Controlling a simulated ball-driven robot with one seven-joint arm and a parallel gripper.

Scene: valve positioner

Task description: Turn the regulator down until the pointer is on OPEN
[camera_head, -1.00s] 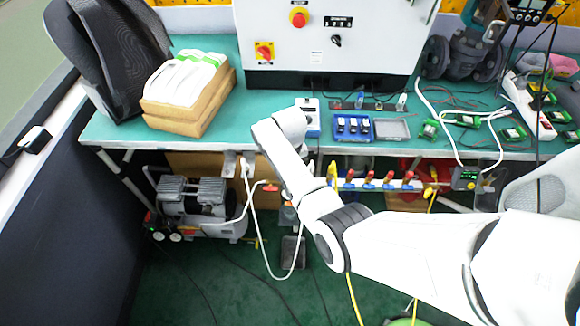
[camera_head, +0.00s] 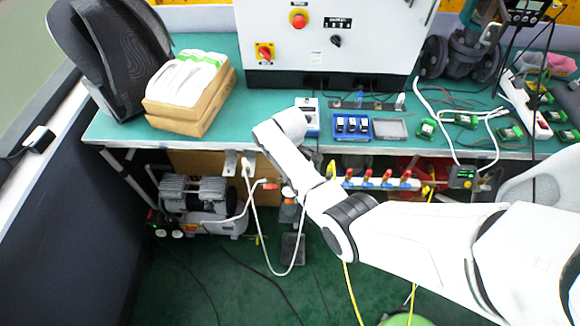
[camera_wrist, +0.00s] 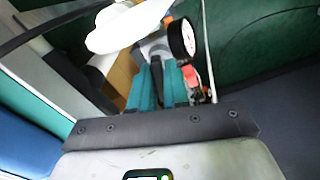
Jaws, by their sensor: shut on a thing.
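In the wrist view, the teal fingers of my gripper (camera_wrist: 157,82) are close together, their tips against a grey part (camera_wrist: 155,47) that I take for the regulator. The fingers are shut on it, though the exact contact is blurred. Beside it on the right is a round gauge (camera_wrist: 184,38) with a white face and black rim, seen at a slant. I cannot read a pointer or the word OPEN. A white blurred shape (camera_wrist: 128,26) covers the upper left. In the head view, my gripper is hidden behind my white arm, at the bench's front edge.
The green bench (camera_head: 215,148) runs across the head view. A grey control cabinet (camera_head: 330,35) and cardboard trays (camera_head: 190,105) stand on it. A compressor (camera_head: 195,205) sits below left. A looped white hose (camera_head: 257,235) hangs near my arm. Several red-handled valves line a rail (camera_head: 385,184).

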